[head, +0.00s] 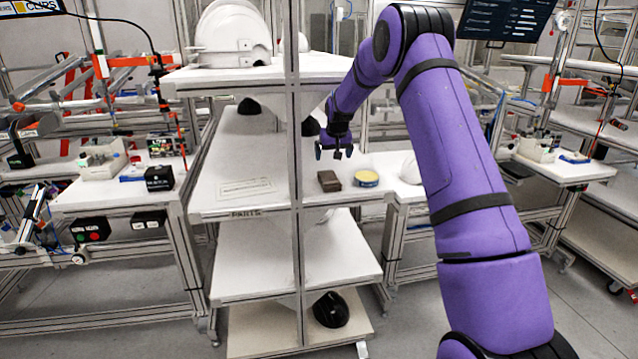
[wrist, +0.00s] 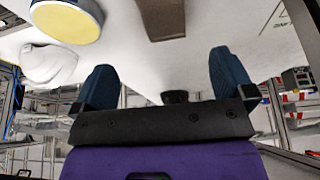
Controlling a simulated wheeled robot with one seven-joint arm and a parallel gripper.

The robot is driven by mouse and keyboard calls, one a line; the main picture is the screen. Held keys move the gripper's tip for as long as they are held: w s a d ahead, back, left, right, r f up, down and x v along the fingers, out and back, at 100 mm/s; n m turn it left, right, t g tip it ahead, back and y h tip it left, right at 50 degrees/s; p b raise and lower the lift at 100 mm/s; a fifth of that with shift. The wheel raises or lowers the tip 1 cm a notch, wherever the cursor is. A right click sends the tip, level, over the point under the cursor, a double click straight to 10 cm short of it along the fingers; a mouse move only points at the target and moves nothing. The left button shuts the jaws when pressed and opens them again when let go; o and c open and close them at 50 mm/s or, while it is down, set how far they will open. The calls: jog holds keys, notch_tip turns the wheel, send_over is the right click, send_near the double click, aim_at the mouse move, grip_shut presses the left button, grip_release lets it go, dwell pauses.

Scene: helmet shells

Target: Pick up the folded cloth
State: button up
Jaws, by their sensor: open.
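A small brown block-like item (head: 329,181), which looks like the folded cloth, lies on the white middle shelf (head: 270,205), just right of the front post. In the wrist view the brown item (wrist: 161,18) shows at the top, partly cut off by the picture edge. My gripper (head: 334,152) is above and behind it in the head view, with fingers apart. In the wrist view the gripper (wrist: 165,78) has nothing between its fingers. The brown item lies apart from the fingers.
A round yellow-topped tin (head: 367,178) sits right beside the brown item. A metal post (head: 295,150) rises at the shelf front. A white shelf (head: 225,84) with white shells (head: 232,35) is above left. A printed sheet (head: 245,188) lies left. A black shell (head: 331,310) is on the bottom shelf.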

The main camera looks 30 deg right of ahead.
aim_at(328, 176)
jog(key=shift+w+f, duration=0.45)
jog(key=shift+f, duration=0.05)
jog(key=shift+x, duration=5.15)
jog(key=shift+a+f, duration=0.1)
jog(key=shift+a, duration=0.05)
jog(key=shift+c, duration=0.2)
jog(key=c, duration=1)
